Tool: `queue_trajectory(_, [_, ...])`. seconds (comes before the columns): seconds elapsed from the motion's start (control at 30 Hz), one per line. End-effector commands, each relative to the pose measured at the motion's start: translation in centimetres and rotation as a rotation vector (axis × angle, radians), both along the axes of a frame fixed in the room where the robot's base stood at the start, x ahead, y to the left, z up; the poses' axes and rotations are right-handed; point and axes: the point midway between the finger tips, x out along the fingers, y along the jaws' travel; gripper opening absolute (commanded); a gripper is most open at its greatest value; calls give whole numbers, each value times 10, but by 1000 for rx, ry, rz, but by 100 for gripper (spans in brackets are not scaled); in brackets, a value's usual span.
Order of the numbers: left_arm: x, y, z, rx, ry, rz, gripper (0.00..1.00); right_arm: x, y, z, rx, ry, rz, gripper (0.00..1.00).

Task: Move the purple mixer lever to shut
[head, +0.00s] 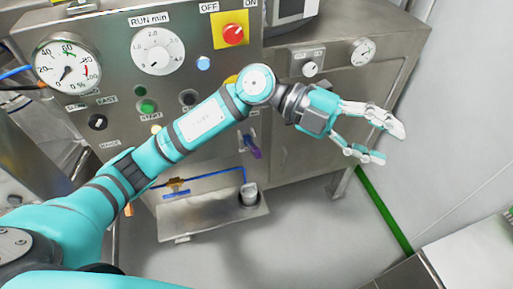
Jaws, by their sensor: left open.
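The purple mixer lever (253,149) is on the lower front of the steel machine panel, just below my left forearm. It points down and slightly to the right, and its upper mount is partly covered by the arm. My left gripper (392,145) is open and empty, to the right of the lever and apart from it, in front of the machine's right side. My right gripper is not in view.
The panel carries a gauge (67,66), a RUN min dial (158,50) and a red knob on a yellow plate (233,34). A steel tray (200,218) with a small cup (249,194) juts out below the lever. Free floor lies right of the tray.

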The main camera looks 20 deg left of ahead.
Motion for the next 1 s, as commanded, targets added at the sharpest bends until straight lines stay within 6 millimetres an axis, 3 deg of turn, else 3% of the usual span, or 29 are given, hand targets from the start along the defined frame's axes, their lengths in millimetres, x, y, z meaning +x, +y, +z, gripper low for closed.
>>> queue_trajectory(0.1, [26, 42, -52, 488, -69, -32, 40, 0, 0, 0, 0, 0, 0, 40])
queue_trajectory(0.2, [56, 102, -74, 867, -68, 38, 40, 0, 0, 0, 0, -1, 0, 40])
queue_trajectory(0.3, [81, 162, -72, 1161, -38, 153, 40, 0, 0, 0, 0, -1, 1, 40])
queue_trajectory(0.43, [96, 214, -58, 1386, 6, 279, 40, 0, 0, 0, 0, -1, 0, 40])
queue_trajectory(0.53, [99, 231, -54, 1456, 25, 324, 40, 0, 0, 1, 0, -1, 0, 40])
queue_trajectory(0.67, [99, 234, -62, 1470, 31, 329, 40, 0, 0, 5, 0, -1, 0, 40])
queue_trajectory(1.0, [98, 233, -129, 1466, 32, 323, 40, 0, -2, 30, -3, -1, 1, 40])
